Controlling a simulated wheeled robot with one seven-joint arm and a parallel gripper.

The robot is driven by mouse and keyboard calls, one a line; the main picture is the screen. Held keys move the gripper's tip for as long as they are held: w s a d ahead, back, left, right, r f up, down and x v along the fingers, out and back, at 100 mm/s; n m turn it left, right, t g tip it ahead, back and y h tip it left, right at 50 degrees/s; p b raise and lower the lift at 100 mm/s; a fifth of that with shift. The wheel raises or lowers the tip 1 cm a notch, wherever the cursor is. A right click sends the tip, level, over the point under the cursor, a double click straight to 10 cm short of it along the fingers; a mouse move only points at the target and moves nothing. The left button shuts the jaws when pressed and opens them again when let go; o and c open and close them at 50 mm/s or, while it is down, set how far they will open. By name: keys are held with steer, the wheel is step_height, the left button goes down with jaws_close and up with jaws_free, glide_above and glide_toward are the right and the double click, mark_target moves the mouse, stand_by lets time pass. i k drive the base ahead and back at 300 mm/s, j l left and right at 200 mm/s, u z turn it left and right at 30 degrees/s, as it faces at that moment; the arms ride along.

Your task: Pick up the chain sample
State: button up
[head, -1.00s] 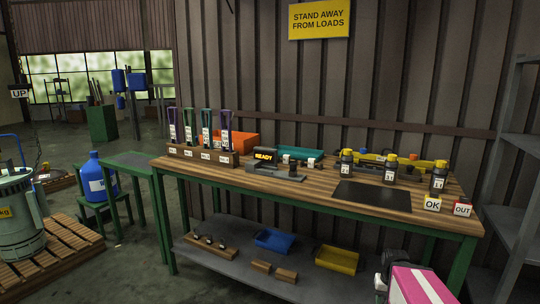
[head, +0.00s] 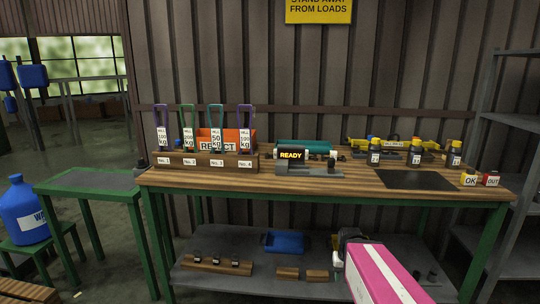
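I cannot make out a clear chain in the head view. A wooden rack (head: 205,160) on the bench holds several tagged loops in purple, green and teal, with number plates below them. On the lower shelf, a wooden block (head: 217,265) carries several small dark pieces with pale labels, too small to identify. My gripper (head: 349,237) is at the lower right, in front of the lower shelf, apart from the rack and the block. My pink and white arm link hides part of it, and its fingers cannot be made out.
The bench (head: 345,182) bears a grey device (head: 307,168) reading READY, an orange bin (head: 240,135), black-bodied bottles (head: 416,155), a dark mat (head: 415,179) and OK (head: 470,180) and OUT (head: 491,179) blocks. A blue tray (head: 284,242) sits on the lower shelf. A small green table (head: 95,182) stands left.

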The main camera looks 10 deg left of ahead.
mark_target(333, 154)
steer(key=j, duration=1.5)
steer(key=k, duration=0.05)
